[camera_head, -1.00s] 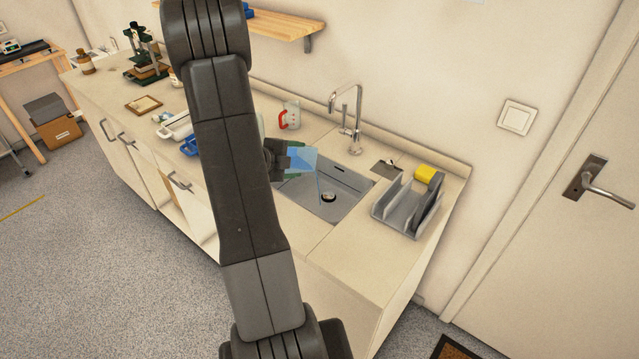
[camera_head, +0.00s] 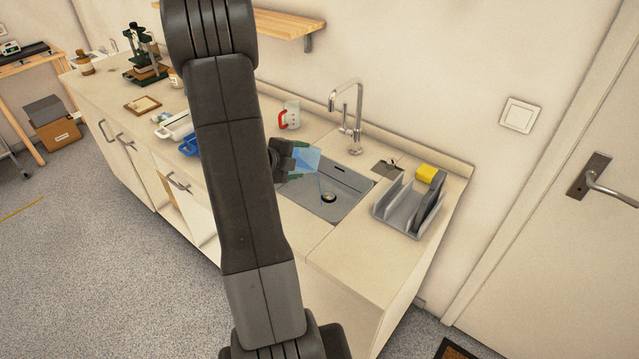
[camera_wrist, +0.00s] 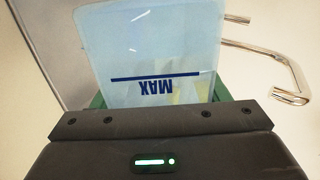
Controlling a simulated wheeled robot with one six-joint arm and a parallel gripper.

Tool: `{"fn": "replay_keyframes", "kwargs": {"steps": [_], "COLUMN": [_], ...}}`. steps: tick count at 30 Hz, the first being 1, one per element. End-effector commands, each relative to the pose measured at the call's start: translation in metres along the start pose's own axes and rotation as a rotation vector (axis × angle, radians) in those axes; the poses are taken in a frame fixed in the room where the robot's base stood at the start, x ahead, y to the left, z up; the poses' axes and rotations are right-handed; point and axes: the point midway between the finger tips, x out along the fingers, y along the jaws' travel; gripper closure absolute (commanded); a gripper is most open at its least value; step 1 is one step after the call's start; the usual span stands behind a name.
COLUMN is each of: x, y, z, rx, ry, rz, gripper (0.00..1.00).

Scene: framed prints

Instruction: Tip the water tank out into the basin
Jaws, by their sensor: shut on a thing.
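The water tank (camera_head: 306,160) is a clear, bluish container, tilted over the left part of the sink basin (camera_head: 340,205). My gripper (camera_head: 297,160) is shut on it, with green finger pads showing at its sides. In the wrist view the tank (camera_wrist: 150,50) fills the middle, with a dark blue line and "MAX" upside down; my gripper (camera_wrist: 155,100) is below it. A thin pale streak runs from the tank towards the round drain (camera_head: 328,197). How much water is left in the tank cannot be told.
The tap (camera_head: 352,120) stands behind the basin; its spout (camera_wrist: 285,75) shows right in the wrist view. A grey rack (camera_head: 408,205) and yellow sponge (camera_head: 425,173) are right of the basin. A red-handled jug (camera_head: 290,115) stands behind left. My arm hides part of the counter.

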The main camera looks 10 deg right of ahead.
Motion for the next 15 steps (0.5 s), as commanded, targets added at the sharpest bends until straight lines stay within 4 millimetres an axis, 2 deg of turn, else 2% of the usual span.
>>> {"fn": "replay_keyframes", "kwargs": {"steps": [15], "x": [0.0000], "y": [-0.0001], "z": [-0.0042], "rx": [0.051], "ry": [-0.029], "rz": [-0.001], "gripper": [0.71]}}
